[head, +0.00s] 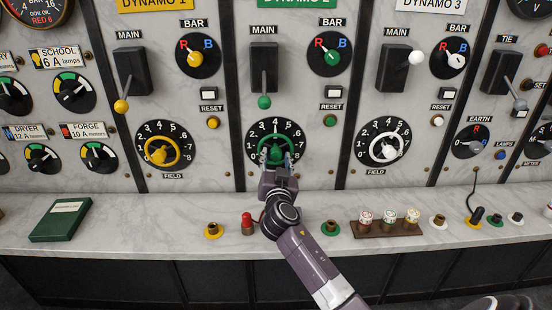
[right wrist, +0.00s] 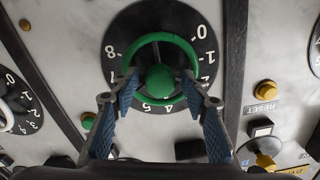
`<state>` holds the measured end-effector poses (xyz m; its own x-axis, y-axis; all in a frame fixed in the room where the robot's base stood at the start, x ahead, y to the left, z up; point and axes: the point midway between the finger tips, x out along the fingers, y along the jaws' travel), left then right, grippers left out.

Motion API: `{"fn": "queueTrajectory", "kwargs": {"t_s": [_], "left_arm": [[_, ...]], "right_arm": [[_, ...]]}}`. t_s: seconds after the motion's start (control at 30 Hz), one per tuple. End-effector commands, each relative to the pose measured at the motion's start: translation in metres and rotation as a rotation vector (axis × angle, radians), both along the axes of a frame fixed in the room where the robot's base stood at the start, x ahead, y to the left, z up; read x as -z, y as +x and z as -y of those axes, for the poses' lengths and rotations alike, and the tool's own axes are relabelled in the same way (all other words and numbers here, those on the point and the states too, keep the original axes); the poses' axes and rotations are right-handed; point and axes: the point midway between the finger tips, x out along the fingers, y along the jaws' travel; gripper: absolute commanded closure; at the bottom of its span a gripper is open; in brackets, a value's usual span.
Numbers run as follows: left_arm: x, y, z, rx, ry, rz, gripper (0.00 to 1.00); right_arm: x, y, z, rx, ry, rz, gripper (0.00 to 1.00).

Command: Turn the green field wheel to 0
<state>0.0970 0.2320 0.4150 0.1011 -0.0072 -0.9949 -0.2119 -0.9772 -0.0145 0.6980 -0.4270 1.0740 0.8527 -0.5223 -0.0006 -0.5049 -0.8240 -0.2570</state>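The green field wheel (head: 275,151) is on the black 0–8 dial of the middle panel, Dynamo 2. In the right wrist view the green wheel (right wrist: 160,42) shows upside down, as a ring with a round hub (right wrist: 160,78). My right gripper (head: 276,160) is in front of the wheel. In the right wrist view its two blue-padded fingers (right wrist: 159,80) are spread apart, one on each side of the hub, overlapping the ring. I cannot tell whether they touch it. The wheel's pointer is not clear. My left gripper is not in view.
The yellow field wheel (head: 161,151) is on the left and the white field wheel (head: 384,150) on the right. The green-knobbed main lever (head: 264,101) hangs above the green wheel. A ledge (head: 140,225) below carries a green book (head: 61,220), a red plug (head: 247,222) and sockets.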

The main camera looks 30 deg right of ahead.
Motion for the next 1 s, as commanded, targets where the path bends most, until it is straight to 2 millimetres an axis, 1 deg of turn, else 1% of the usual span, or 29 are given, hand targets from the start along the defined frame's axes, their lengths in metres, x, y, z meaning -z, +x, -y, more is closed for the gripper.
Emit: {"fn": "queueTrajectory", "kwargs": {"t_s": [0.03, 0.3, 0.33, 0.67, 0.87, 1.0], "left_arm": [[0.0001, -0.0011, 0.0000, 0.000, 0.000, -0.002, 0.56], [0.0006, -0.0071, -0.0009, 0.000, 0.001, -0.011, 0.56], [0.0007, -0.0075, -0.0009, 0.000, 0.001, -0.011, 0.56], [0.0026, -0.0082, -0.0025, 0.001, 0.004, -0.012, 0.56], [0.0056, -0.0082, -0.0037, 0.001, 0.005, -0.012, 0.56], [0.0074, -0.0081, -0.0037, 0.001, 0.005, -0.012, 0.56]], "right_arm": [[0.0001, -0.0002, -0.0001, 0.000, 0.000, 0.000, 0.66], [0.0002, -0.0003, -0.0003, 0.000, 0.000, 0.000, 0.96], [0.0002, -0.0003, -0.0003, 0.000, 0.000, 0.000, 0.98], [0.0010, -0.0003, -0.0004, 0.000, -0.040, -0.026, 0.98], [0.0013, -0.0004, -0.0004, 0.000, -0.143, -0.088, 0.98], [0.0010, -0.0007, 0.0001, 0.001, -0.245, -0.151, 0.98]]}}
